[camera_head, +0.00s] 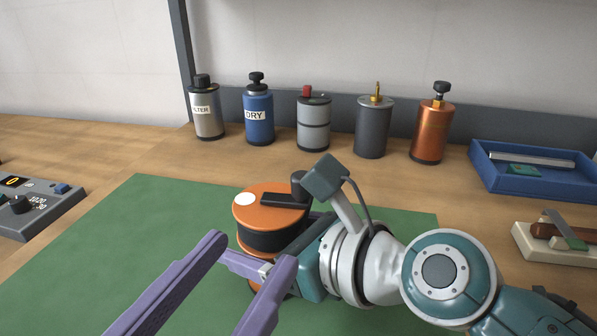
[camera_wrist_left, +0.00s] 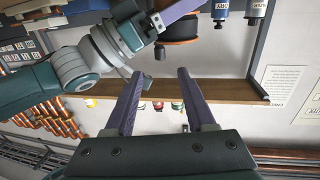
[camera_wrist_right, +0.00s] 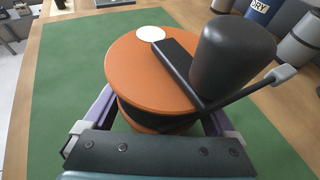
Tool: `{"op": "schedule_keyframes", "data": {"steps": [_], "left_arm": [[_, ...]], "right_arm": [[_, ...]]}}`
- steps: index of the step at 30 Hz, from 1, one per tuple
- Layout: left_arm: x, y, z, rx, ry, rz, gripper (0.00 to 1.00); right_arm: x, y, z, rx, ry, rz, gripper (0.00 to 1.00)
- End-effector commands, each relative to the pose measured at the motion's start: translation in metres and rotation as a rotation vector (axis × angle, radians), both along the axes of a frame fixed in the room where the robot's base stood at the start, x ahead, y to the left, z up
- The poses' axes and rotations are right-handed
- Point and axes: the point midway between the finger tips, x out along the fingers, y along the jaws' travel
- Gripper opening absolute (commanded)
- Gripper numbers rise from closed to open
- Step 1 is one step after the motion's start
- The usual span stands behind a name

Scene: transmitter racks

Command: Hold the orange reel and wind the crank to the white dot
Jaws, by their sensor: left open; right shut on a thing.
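The orange reel (camera_head: 270,223) with a black middle stands upright on the green mat. Its white dot (camera_head: 244,199) is on the left of the top flange. The black crank bar (camera_head: 284,201) runs across the top, and its upright knob (camera_head: 299,184) is at the right edge, roughly opposite the dot. My right gripper (camera_wrist_right: 155,125) is shut around the reel's black middle; its arm comes from the right and partly hides the reel. My left gripper (camera_head: 253,250) is open and empty, its fingertips in front of the reel and apart from the knob. The left wrist view shows both fingers (camera_wrist_left: 160,73).
Several canisters stand along the back wall, including a blue one (camera_head: 258,115) and a copper one (camera_head: 428,135). A blue tray (camera_head: 545,183) and a cream block with a tool (camera_head: 550,250) are at right. A grey control box (camera_head: 40,208) is at left. The mat's left side is clear.

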Motion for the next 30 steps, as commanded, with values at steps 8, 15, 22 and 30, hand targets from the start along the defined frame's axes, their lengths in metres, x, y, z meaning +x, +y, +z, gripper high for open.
{"op": "schedule_keyframes", "data": {"steps": [8,15,22,30], "left_arm": [[0.044,-0.024,0.001,-0.005,-0.002,0.001,0.55],[0.084,-0.046,0.001,-0.003,-0.001,-0.001,0.55],[0.101,-0.055,0.000,-0.002,0.001,-0.001,0.55],[0.102,-0.056,0.000,-0.001,0.002,-0.001,0.55]], "right_arm": [[0.000,0.000,0.000,0.000,0.001,0.000,0.06],[0.000,0.000,-0.001,0.000,0.001,0.000,0.06],[0.000,0.000,-0.001,-0.001,0.001,0.000,0.06],[0.000,0.000,0.000,-0.001,0.001,0.000,0.06]]}}
